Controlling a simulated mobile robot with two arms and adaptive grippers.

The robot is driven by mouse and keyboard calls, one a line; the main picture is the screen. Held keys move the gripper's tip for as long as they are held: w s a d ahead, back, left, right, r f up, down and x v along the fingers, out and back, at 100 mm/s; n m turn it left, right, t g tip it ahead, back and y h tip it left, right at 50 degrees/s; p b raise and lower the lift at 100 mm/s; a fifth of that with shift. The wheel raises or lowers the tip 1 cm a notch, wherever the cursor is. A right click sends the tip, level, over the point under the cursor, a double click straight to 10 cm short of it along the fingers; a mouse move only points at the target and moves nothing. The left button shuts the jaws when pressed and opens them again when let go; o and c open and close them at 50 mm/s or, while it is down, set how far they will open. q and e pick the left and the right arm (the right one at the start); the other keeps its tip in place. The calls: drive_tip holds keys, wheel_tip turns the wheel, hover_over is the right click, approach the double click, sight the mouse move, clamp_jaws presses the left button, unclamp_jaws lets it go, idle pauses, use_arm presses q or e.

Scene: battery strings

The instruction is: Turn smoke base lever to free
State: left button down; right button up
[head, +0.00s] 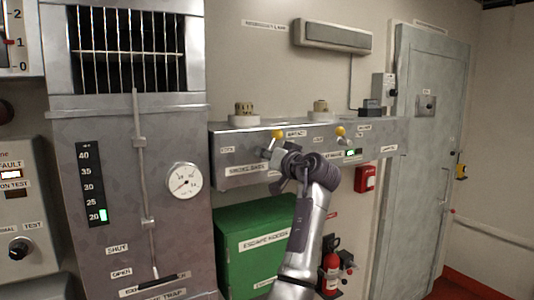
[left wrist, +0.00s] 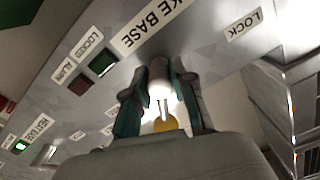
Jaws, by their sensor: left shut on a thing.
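The smoke base lever is a silver shaft (left wrist: 158,78) with a yellow knob (left wrist: 166,124); the knob also shows in the head view (head: 278,133), at the left part of a grey metal panel box (head: 225,145). My left gripper (left wrist: 160,102) is shut on the lever, with a teal-padded finger on each side of the shaft. In the head view the gripper (head: 282,165) is in front of the panel and hides part of its face. A label ending in "KE BASE" (left wrist: 155,25) and a "LOCK" label (left wrist: 244,24) show in the left wrist view. My right gripper is not in view.
A second yellow-knobbed lever (head: 340,131) is to the right on the same panel, with a lit green lamp (head: 352,153) below it. A green box (head: 245,240) and a red extinguisher (head: 331,265) are below. A grey door (head: 425,170) is at right.

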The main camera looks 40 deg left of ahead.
use_arm(q)
drive_tip(key=shift+r+m, duration=0.15)
drive_tip(key=shift+m, duration=1.05)
drive_tip(key=shift+p, duration=0.3)
drive_tip(key=c, duration=1.2)
unclamp_jaws()
drive_tip(key=shift+o, duration=1.2)
